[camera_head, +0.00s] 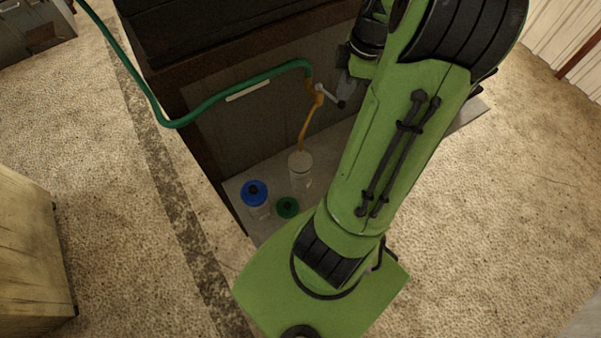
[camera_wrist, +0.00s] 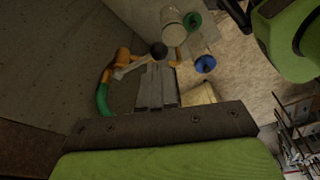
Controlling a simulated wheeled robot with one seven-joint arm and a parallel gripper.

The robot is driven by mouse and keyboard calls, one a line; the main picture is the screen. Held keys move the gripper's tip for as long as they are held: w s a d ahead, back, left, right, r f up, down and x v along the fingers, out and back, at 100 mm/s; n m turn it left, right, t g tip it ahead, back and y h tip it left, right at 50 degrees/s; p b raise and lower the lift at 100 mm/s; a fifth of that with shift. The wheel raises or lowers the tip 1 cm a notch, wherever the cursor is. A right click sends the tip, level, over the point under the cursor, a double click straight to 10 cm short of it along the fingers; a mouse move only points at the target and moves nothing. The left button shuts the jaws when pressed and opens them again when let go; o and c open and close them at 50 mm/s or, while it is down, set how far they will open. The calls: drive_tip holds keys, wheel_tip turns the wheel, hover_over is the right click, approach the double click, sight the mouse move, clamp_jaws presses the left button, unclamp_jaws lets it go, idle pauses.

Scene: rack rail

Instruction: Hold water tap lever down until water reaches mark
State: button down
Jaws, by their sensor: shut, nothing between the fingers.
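The brass-coloured tap (camera_head: 314,94) sits at the end of a green hose on the dark cabinet. Its grey lever (camera_head: 329,95) ends in a dark knob, which also shows in the wrist view (camera_wrist: 158,50). A brown line runs from the tap down to a pale jar (camera_head: 300,172); I cannot tell whether it is spout or water. The jar also shows in the wrist view (camera_wrist: 173,30). No mark or water level can be made out. My gripper (camera_head: 343,88) is shut and empty close beside the lever knob; its fingers (camera_wrist: 155,78) appear just by it, contact unclear.
The green hose (camera_head: 215,103) crosses the cabinet front. A wooden box (camera_head: 30,255) stands at left. Open floor (camera_head: 515,190) lies at right.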

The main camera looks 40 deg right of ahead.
sight(343, 102)
drive_tip(key=shift+f+b, duration=1.95)
drive_tip(key=shift+f, duration=0.35)
idle(5.7)
